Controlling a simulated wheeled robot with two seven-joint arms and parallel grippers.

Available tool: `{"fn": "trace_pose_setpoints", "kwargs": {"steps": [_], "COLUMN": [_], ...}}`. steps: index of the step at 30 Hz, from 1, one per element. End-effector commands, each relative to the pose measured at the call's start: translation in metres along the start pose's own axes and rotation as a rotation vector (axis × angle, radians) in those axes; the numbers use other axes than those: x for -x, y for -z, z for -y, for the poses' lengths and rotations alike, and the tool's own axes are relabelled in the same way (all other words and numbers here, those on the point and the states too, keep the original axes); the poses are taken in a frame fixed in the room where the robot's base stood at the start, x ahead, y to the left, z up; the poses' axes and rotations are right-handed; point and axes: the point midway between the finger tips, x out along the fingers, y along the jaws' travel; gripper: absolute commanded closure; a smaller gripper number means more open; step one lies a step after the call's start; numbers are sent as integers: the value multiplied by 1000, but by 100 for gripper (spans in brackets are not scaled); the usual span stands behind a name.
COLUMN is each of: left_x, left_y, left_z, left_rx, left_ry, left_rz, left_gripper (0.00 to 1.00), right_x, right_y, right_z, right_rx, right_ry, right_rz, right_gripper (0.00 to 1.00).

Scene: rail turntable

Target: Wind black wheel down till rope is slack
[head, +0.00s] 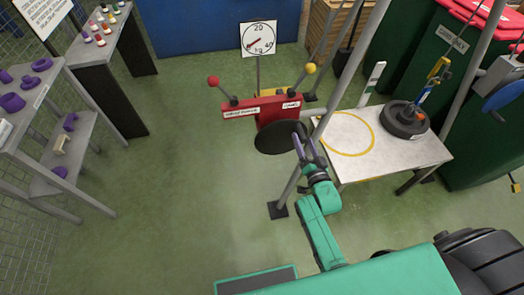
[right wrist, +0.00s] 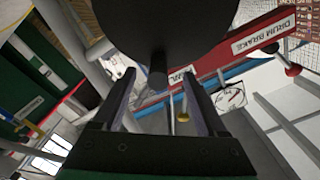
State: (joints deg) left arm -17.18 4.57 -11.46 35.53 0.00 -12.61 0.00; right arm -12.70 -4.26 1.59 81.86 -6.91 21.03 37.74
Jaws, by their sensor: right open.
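The black wheel (head: 276,139) is a flat dark disc on the front of a red unit. My right gripper (head: 303,145) is at the wheel's right edge. In the right wrist view the wheel (right wrist: 160,22) fills the top, and its short black handle (right wrist: 157,68) points between the open fingers (right wrist: 160,85); I cannot tell whether they touch it. A black weight stack (head: 404,120) sits on the white table, with a blue strap and yellow hook (head: 439,68) above it. Whether the rope is taut or slack is unclear. My left gripper is out of view.
The red unit (head: 262,109) bears red-knobbed and yellow-knobbed levers. A dial (head: 259,38) stands behind it, its pointer at lower left. A grey post rises just right of the wheel. The white table (head: 425,148) has a yellow ring. A blue wheel (head: 503,96) is at far right.

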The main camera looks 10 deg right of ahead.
Motion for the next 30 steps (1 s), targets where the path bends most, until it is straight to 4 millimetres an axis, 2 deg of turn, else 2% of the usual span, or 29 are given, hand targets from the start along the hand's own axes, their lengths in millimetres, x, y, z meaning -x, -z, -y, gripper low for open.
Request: {"fn": "trace_pose_setpoints", "kwargs": {"steps": [15, 30], "left_x": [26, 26], "left_y": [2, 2], "left_z": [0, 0], "left_rx": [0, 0], "left_ry": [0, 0], "left_rz": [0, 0], "left_gripper": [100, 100], "right_x": [51, 53], "right_y": [1, 0], "right_z": [1, 0], "right_rx": [0, 0], "right_ry": [-1, -1], "right_rz": [2, 1], "right_gripper": [25, 25]}}
